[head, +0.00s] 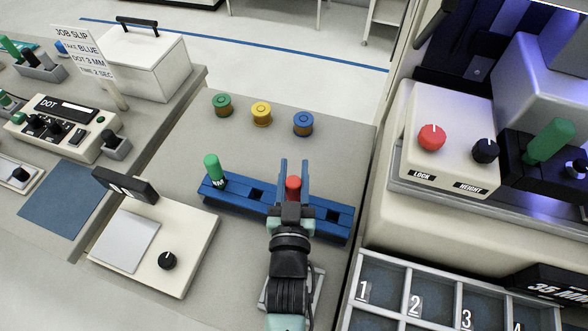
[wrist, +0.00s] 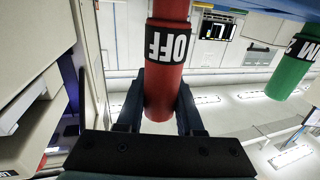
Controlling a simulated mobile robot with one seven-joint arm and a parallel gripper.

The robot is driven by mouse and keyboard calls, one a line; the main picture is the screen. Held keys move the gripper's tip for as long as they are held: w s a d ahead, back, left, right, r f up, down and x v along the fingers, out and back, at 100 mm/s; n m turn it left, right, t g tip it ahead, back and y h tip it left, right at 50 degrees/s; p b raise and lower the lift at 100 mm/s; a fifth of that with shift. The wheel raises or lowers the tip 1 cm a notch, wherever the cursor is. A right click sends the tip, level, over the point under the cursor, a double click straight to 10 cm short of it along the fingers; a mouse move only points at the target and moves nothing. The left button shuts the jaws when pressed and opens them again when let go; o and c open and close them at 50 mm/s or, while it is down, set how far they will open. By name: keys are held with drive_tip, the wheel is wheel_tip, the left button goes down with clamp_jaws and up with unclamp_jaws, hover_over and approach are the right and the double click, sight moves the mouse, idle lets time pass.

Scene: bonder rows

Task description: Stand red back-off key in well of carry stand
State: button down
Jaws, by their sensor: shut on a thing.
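The red back-off key (head: 293,186) is upright between the fingers of my gripper (head: 294,166), over the right part of the blue carry stand (head: 236,205). In the wrist view the red key (wrist: 168,85) shows its black OFF band, and my gripper (wrist: 160,108) is shut on its plain end. The stand has square wells. A green key (head: 212,166) stands in its left end, and it also shows in the wrist view (wrist: 291,72). My gripper hides the red key's lower end in the head view, so I cannot tell whether it is in a well.
Green (head: 222,104), yellow (head: 261,113) and blue (head: 303,123) spools stand behind the stand. A scale-like device (head: 189,236) lies front left. The machine's control box (head: 450,140) and a numbered tray (head: 395,259) are to the right. The grey bench between spools and stand is clear.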

drive_tip(key=shift+c, duration=2.3)
unclamp_jaws()
drive_tip(key=s+b, duration=0.1)
drive_tip(key=s, duration=1.2)
drive_tip(key=shift+a+b, duration=0.3)
drive_tip(key=shift+b, duration=0.05)
